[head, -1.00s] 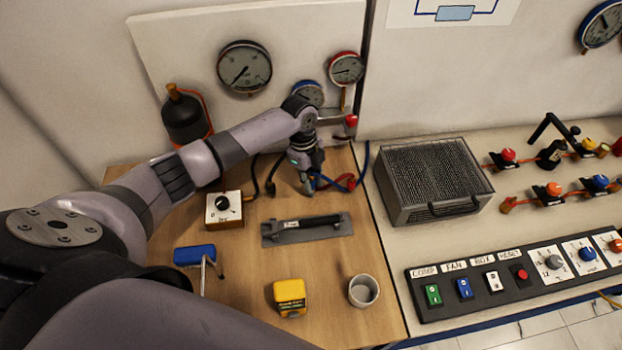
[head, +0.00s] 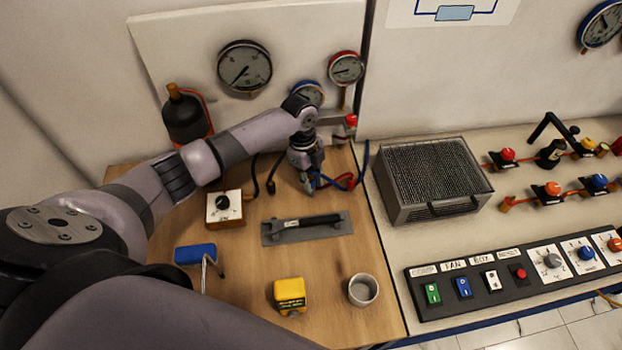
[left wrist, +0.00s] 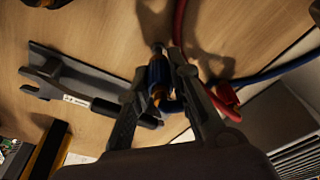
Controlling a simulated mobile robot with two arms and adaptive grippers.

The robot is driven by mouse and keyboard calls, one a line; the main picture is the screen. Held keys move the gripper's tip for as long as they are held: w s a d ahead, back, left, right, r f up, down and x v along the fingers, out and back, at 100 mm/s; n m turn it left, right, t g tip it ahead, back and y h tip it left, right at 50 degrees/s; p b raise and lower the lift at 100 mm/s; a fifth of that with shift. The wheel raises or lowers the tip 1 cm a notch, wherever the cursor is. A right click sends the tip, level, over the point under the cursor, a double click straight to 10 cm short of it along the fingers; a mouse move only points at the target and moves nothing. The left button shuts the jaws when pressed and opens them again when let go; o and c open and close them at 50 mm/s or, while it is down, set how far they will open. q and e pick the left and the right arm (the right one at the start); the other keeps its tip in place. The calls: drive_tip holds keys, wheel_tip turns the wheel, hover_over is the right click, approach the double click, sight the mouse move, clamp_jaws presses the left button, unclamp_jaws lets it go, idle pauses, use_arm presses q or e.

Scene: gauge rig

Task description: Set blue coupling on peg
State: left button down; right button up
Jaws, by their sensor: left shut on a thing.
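My left gripper (head: 311,184) is at the back right of the wooden table, below the small gauges. In the left wrist view its two fingers (left wrist: 160,92) are shut on the blue coupling (left wrist: 157,72), which has a brass-coloured end and a blue hose near it. In the head view the fingers mostly hide the coupling. A red hose with a red coupling (left wrist: 228,97) lies just beside the gripper. I cannot pick out the peg with certainty. My right gripper is not in view.
A file-like tool with a black handle (head: 308,222) lies on a grey plate in front of the gripper. A ribbed metal box (head: 432,180) is to the right.

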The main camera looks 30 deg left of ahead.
use_arm(q)
drive_tip(key=shift+f, duration=0.25)
idle(0.3)
drive_tip(key=shift+f+b, duration=0.75)
drive_tip(key=shift+f, duration=0.1)
drive_tip(key=shift+f, duration=0.2)
idle(0.3)
drive_tip(key=c, duration=1.6)
unclamp_jaws()
drive_tip(key=shift+c, duration=0.2)
drive_tip(key=shift+o, duration=0.2)
drive_tip(key=o, duration=0.5)
drive_tip(key=shift+o, duration=0.2)
drive_tip(key=shift+r, duration=0.1)
